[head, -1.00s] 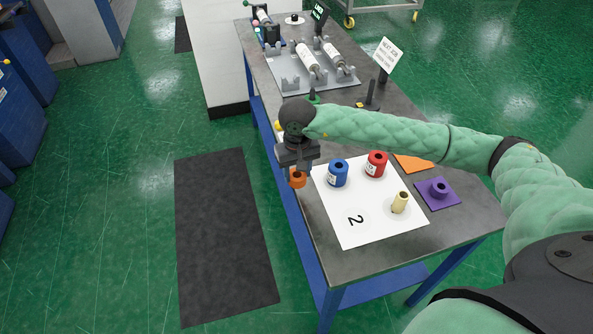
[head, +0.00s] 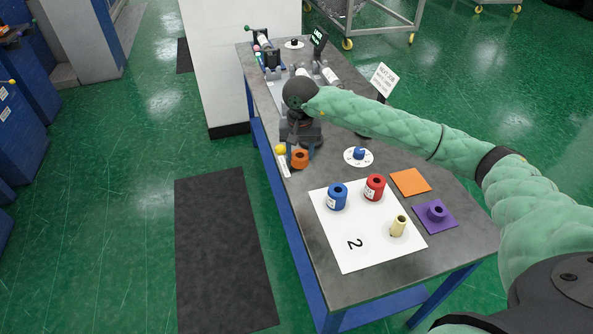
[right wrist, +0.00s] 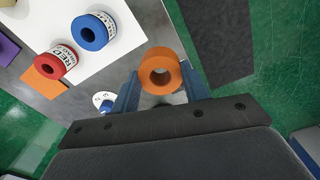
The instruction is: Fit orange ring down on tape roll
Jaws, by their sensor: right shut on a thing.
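My right gripper (head: 300,150) is shut on the orange ring (head: 300,160) and holds it near the table's left edge, beyond the white sheet. In the right wrist view the ring (right wrist: 160,55) sits between the two fingers (right wrist: 160,88), its hole facing the camera. A short cream roll (head: 399,227) stands upright on the white sheet; I cannot tell if it is the tape roll. A blue roll (head: 337,198) and a red roll (head: 375,188), both with white labels, also stand there, apart from the ring. My left gripper is out of view.
The white sheet (head: 340,254) is marked 2. An orange square (head: 411,182) lies bare beside a purple square with a purple ring (head: 437,211). A white disc with a blue knob (head: 359,154) and a yellow ball (head: 281,149) are near my gripper. Grey roll stands are behind.

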